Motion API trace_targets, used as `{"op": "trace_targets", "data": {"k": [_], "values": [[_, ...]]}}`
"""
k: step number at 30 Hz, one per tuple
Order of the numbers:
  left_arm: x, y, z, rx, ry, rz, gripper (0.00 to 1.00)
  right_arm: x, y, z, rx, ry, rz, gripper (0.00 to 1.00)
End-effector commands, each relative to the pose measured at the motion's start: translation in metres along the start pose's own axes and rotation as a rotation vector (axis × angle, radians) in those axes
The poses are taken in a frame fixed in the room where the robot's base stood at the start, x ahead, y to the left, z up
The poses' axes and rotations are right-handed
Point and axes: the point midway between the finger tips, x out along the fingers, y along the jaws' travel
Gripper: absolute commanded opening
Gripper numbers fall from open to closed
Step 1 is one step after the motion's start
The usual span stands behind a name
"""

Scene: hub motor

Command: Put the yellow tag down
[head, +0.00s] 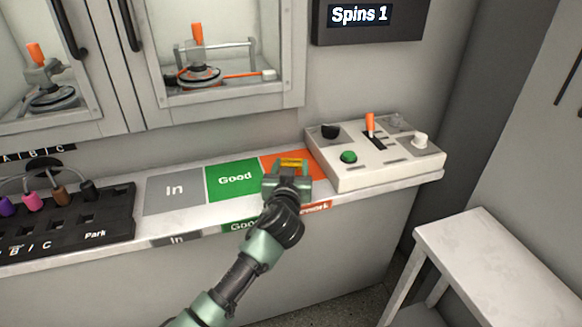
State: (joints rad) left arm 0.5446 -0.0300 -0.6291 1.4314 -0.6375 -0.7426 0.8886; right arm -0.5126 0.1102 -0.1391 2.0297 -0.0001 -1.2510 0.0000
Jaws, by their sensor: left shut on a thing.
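The yellow tag (292,162) is a small yellow piece between the fingertips of my left gripper (291,166). The gripper is shut on it over the orange pad (312,167) on the counter, close to the green "Good" pad (235,179). I cannot tell whether the tag touches the pad. My gripper and wrist hide part of the orange pad and most of its front label. My right gripper is not in view.
A grey "In" pad (174,193) lies left of "Good". A control box (380,165) with a green button and orange lever stands right. A black connector board (75,222) is at left. Glass-fronted cabinets (215,107) stand behind. A white table (490,255) is at lower right.

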Motion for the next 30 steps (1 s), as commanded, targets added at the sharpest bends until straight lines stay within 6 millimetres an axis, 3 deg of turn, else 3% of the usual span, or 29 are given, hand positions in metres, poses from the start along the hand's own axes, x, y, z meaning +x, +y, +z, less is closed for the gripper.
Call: {"op": "trace_targets", "data": {"k": [3,4,6,18,23,30], "values": [[0.0,0.0,0.002,-0.001,0.0,0.0,0.16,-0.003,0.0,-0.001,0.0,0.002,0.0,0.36],[0.0,0.0,0.001,0.0,0.0,0.0,0.62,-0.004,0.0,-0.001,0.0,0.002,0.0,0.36],[0.0,0.0,0.001,0.0,0.0,0.0,0.75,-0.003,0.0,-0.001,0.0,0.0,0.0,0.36],[-0.002,0.0,-0.001,0.0,-0.001,0.0,0.75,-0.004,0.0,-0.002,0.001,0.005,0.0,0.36],[-0.029,0.001,-0.001,-0.003,-0.001,0.002,0.75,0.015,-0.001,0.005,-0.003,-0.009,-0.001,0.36],[-0.082,0.001,0.0,-0.003,-0.002,0.001,0.75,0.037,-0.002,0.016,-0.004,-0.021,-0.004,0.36]]}}
